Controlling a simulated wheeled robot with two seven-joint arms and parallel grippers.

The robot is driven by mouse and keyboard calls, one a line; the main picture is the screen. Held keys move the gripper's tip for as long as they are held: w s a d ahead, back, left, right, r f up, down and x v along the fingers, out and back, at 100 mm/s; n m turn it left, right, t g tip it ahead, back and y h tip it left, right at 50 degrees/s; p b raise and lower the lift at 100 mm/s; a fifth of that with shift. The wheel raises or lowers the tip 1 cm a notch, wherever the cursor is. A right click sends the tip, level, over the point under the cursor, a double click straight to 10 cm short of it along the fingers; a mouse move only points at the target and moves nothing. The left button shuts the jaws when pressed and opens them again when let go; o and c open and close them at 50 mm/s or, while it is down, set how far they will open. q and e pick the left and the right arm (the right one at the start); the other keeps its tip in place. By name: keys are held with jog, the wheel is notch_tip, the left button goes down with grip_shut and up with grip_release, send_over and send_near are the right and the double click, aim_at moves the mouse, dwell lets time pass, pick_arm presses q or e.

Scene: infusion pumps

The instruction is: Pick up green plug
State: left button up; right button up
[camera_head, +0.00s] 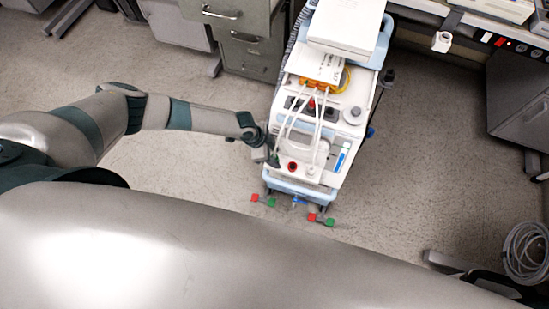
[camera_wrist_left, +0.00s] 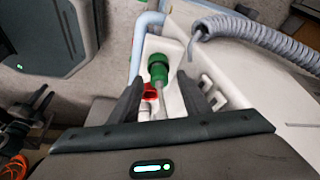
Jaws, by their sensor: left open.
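The green plug (camera_wrist_left: 158,67) stands in the white front panel of the pump cart, with a pale tube running from it. In the head view its small dark green shape (camera_head: 274,160) is at the cart's left front corner, partly hidden by my gripper. My left gripper (camera_head: 266,152) is at that corner. In the left wrist view its two dark fingers (camera_wrist_left: 160,80) are open, one on each side below the plug. I cannot tell whether they touch it. A red part (camera_wrist_left: 150,92) shows between the fingers. My right gripper is not in view.
The white cart (camera_head: 340,140) carries boxes, white tubes and a red ring port (camera_head: 292,167). A grey coiled cable (camera_wrist_left: 255,38) crosses the wrist view. Grey drawers (camera_head: 245,40) stand behind. Red and green pieces (camera_head: 320,220) are low at the cart's front. The floor at left is clear.

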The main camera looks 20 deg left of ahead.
aim_at(275, 156)
pick_arm(q)
grip_shut()
jog(key=shift+r, duration=0.15)
jog(key=shift+r, duration=0.5)
notch_tip(275, 156, up, 3)
jog(key=shift+d+b, duration=0.15)
jog(key=shift+b, duration=0.35)
jog(key=s+d+r+b, duration=0.1)
jog(key=s+d+r, duration=0.5)
jog(key=s+d, duration=0.1)
jog(key=shift+s+d+r+b, duration=0.3)
jog(key=shift+d+r+b, duration=0.1)
jog(key=shift+d, duration=0.35)
